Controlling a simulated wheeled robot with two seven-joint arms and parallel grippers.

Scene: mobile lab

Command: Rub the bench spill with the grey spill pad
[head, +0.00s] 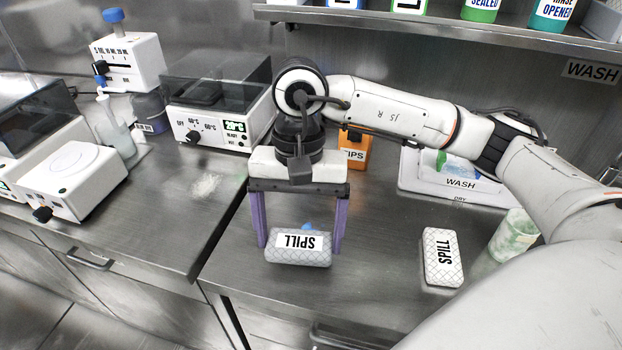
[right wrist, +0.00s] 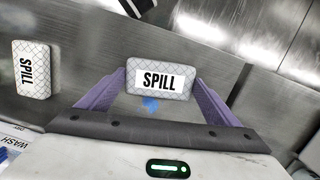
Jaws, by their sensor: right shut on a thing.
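My right gripper (head: 299,238) is shut on a grey quilted spill pad (head: 297,257) labelled SPILL, near the front edge of the right-hand bench. The held pad (right wrist: 160,89) lies between both purple fingers in the right wrist view; I cannot tell whether it touches the bench. A small blue patch (head: 307,227) shows just behind the pad, partly hidden; it also shows in the right wrist view (right wrist: 151,104). A whitish smear (head: 205,185) lies on the left bench, left of the gripper. A second similar SPILL pad (head: 442,257) lies to the right. My left gripper is out of view.
An orange TIPS box (head: 355,150) and a white WASH tray (head: 420,182) stand behind. A hazy green-white beaker (head: 513,232) is at the right. A heater box (head: 216,128) stands at the back left. A shelf (head: 440,25) overhangs the bench. Bench between the two pads is clear.

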